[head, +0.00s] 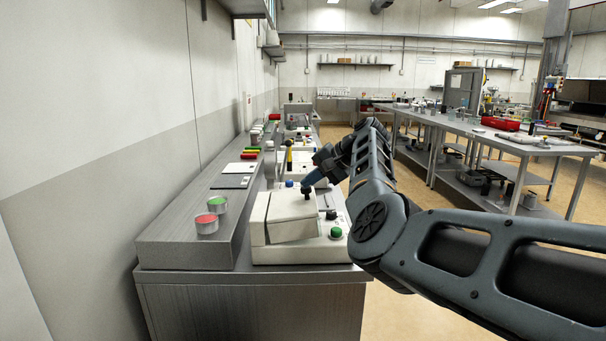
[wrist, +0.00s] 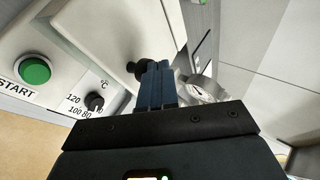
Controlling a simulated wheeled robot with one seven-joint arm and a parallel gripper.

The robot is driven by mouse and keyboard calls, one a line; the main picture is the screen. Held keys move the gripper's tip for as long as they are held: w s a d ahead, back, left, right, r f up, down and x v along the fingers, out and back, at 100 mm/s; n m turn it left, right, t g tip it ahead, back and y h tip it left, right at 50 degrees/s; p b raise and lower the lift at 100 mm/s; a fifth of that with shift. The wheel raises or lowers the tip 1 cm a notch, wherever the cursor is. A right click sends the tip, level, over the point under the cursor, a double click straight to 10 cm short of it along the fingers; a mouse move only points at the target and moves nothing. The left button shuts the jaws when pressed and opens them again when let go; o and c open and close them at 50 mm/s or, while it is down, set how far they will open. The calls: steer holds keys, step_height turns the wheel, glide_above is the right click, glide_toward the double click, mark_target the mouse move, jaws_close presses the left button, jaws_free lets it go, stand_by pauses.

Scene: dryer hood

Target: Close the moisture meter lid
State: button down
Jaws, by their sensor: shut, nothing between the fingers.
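The moisture meter (head: 300,250) is a cream box at the near end of the steel bench, with a green button and a small dial on its front right. Its lid (head: 288,208) has a black knob on top and looks slightly tilted, with a thin wedge-shaped gap near its lower edge. How far it is open is hard to tell. My gripper (head: 307,187) is shut and empty, its blue fingers right at the black knob. In the wrist view the shut fingertips (wrist: 151,68) are beside the knob (wrist: 137,71); contact is unclear.
Red-topped (head: 207,224) and green-topped (head: 217,204) tins stand on the raised shelf left of the meter. Other instruments (head: 300,158) stand behind it. The aisle floor on the right is clear.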

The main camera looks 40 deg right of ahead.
steer(key=shift+s+d+f, duration=0.2)
steer(key=shift+d+f, duration=0.05)
steer(key=shift+f, duration=0.2)
steer(key=shift+s+d+f+t+y, duration=0.15)
steer(key=shift+d+f+t+y, duration=0.1)
steer(key=shift+f+t+y, duration=0.35)
steer(key=shift+f, duration=0.1)
step_height(320, 180, up, 4)
steer(key=p, duration=0.3)
steer(key=shift+a+r, duration=0.1)
steer(key=shift+r, duration=0.15)
steer(key=b+v, duration=0.2)
steer(key=v, duration=0.8)
